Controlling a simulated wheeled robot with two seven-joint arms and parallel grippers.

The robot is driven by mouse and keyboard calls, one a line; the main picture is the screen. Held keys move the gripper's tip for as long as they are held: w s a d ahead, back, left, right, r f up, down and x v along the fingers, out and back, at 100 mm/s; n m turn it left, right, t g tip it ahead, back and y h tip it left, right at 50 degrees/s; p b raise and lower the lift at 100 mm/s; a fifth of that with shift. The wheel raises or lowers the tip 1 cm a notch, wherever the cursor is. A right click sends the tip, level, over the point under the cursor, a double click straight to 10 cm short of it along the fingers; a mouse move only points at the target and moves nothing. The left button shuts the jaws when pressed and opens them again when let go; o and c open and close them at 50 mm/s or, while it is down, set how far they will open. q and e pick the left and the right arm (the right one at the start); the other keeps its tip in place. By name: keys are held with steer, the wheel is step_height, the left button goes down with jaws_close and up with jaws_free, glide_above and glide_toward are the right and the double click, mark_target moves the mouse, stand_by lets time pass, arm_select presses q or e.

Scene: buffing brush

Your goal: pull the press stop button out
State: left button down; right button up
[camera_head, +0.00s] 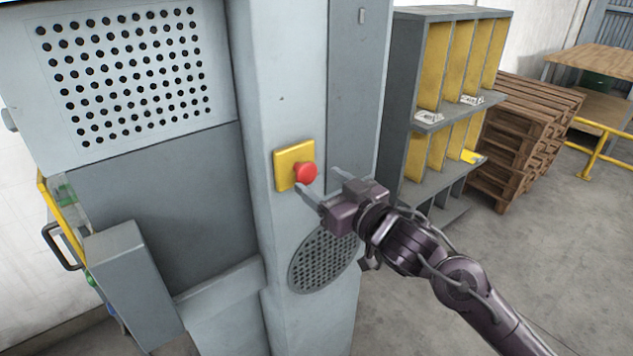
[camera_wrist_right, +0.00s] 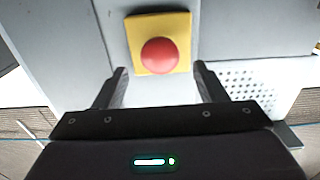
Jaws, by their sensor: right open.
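The press stop button (camera_head: 306,173) is a red mushroom knob on a yellow square plate (camera_head: 287,162), fixed to the grey press column. In the right wrist view the red button (camera_wrist_right: 159,55) sits on its yellow plate (camera_wrist_right: 143,24), above and between my fingertips. My right gripper (camera_head: 316,182) is open and empty, its two fingers pointing at the column just right of and below the button. In the right wrist view the open fingers (camera_wrist_right: 160,72) stand on either side of the button's line, apart from it. My left gripper is not in view.
The grey press column (camera_head: 283,95) carries a round perforated grille (camera_head: 322,262) below the button. A perforated panel (camera_head: 125,75) is at the left. A grey shelf with yellow dividers (camera_head: 405,95) and wooden pallets (camera_head: 520,135) stand at the right. Open floor lies at the lower right.

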steer(key=b+v, duration=0.1)
steer(key=v, duration=0.4)
steer(key=shift+s+d, duration=0.15)
steer(key=shift+s, duration=0.05)
